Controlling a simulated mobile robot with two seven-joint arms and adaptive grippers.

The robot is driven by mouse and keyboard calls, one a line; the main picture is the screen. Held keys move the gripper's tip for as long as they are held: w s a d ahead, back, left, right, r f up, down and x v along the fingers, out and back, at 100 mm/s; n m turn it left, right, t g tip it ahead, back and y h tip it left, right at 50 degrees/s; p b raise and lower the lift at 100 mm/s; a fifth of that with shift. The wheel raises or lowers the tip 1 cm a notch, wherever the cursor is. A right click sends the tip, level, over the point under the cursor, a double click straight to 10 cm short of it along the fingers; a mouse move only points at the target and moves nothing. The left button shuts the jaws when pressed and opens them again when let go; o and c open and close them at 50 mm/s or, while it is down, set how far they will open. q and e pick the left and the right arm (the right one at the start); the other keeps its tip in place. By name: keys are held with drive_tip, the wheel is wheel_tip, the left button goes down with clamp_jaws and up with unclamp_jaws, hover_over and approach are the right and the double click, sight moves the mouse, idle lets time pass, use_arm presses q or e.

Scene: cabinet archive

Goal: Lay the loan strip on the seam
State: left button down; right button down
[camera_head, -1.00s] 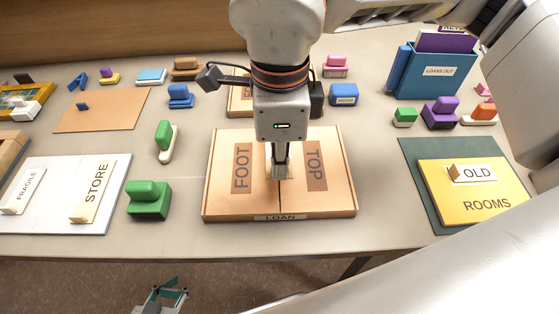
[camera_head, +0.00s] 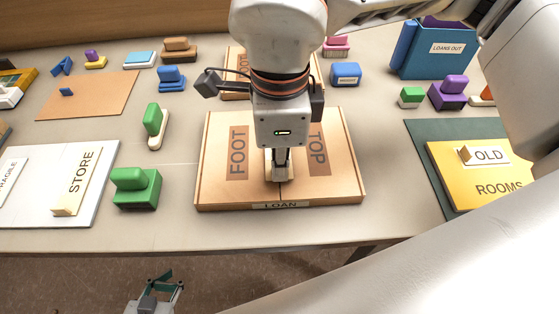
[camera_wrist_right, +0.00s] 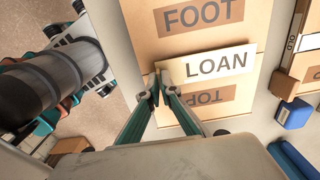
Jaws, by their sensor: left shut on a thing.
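The cardboard loan box (camera_head: 215,190) lies in the middle of the table, with FOOT and TOP printed on either side of its seam. My right gripper (camera_head: 280,178) is over the seam, shut on the near end of the pale loan strip. In the right wrist view the strip (camera_wrist_right: 222,62) reads LOAN and lies over the seam between the words, slightly tilted. The fingers (camera_wrist_right: 161,88) are at its left end. I cannot tell whether it touches the lid. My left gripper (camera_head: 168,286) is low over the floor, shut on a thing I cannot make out.
A green block (camera_head: 136,190) and the white STORE board (camera_head: 40,215) are left of the box. The yellow OLD ROOMS folder (camera_head: 470,195) is on the right. Another box (camera_head: 235,75) stands close behind. Bare table lies on both sides of the loan box.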

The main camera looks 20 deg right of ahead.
use_arm(q)
drive_tip(key=shift+s+d+f, duration=0.15)
drive_tip(key=shift+s+f, duration=0.05)
use_arm(e)
drive_tip(key=shift+f, duration=0.1)
drive_tip(key=shift+f, duration=0.2)
use_arm(q)
drive_tip(key=shift+s+f, duration=0.5)
drive_tip(key=shift+f, duration=0.05)
use_arm(e)
drive_tip(key=shift+f, duration=0.1)
use_arm(q)
drive_tip(key=shift+f+b, duration=0.1)
drive_tip(key=shift+b, duration=0.25)
use_arm(e)
drive_tip(key=shift+f, duration=0.15)
use_arm(q)
drive_tip(key=shift+w, duration=0.25)
drive_tip(key=shift+w+r, duration=0.15)
drive_tip(key=shift+r, duration=0.05)
use_arm(e)
drive_tip(key=c, duration=2.2)
unclamp_jaws()
use_arm(q)
drive_tip(key=shift+s+f, duration=0.15)
drive_tip(key=shift+s, duration=0.2)
use_arm(e)
drive_tip(key=shift+c, duration=0.4)
